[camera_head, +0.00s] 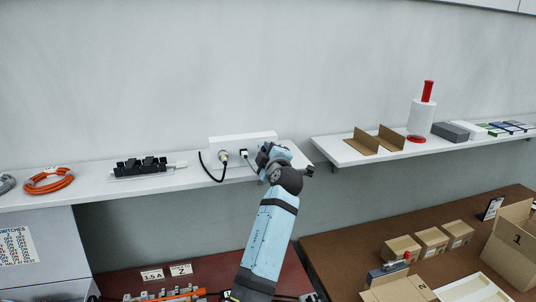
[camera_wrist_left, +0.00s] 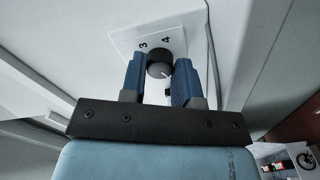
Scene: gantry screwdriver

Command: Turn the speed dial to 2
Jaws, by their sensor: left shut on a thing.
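The speed dial (camera_wrist_left: 157,69) is a dark round knob with a light pointer mark, on a white plate marked 3 and 4 (camera_wrist_left: 154,42) in the left wrist view. My left gripper (camera_wrist_left: 160,78) has its two blue fingers on either side of the knob, shut on it. The dial's other numbers are hidden or out of view, so I cannot read its setting. In the head view my left gripper (camera_head: 266,155) reaches the right end of a white box (camera_head: 240,139) on the wall shelf and hides the dial there. My right gripper is not in view.
A black cable with a plug (camera_head: 223,156) hangs at the box's front, left of my gripper. A black power strip (camera_head: 141,168) and an orange cable coil (camera_head: 48,181) lie further left.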

